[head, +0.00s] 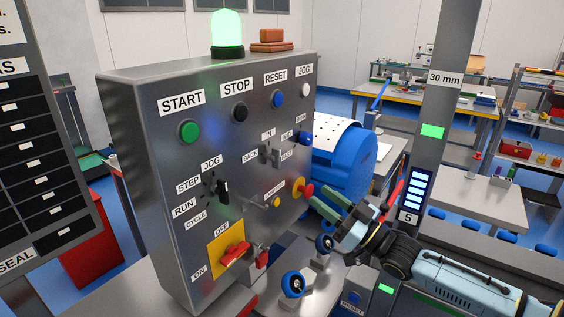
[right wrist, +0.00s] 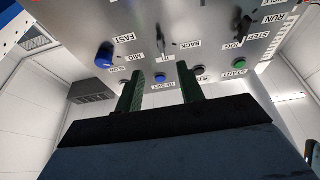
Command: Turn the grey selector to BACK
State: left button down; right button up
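The grey selector (head: 269,155) sits on the front of the steel control panel (head: 160,135), with the BACK label at its left and IN above it. In the right wrist view the selector (right wrist: 164,46) lies beyond the fingertips, close to IN and BACK. Its handle looks roughly upright, but I cannot tell its setting for sure. My right gripper (head: 320,196) is open and empty, low in front of the panel's right edge and apart from the selector. Its two green fingers (right wrist: 158,78) stand well apart. My left gripper is out of view.
A blue knob (head: 304,138), a red button (head: 304,191), a black selector (head: 217,190) and a red switch (head: 235,255) surround the selector. Push buttons line the panel top, under a lit green lamp (head: 227,30). A grey post (head: 445,90) stands at the right.

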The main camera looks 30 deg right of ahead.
aim_at(280, 159)
jog(key=shift+y, duration=0.3)
jog(key=p+x, duration=0.1)
jog(key=x, duration=0.5)
jog(key=r+x, duration=0.1)
jog(key=x, duration=0.6)
jog(key=shift+r+p, duration=0.25)
jog(key=shift+p, duration=0.1)
grip_shut()
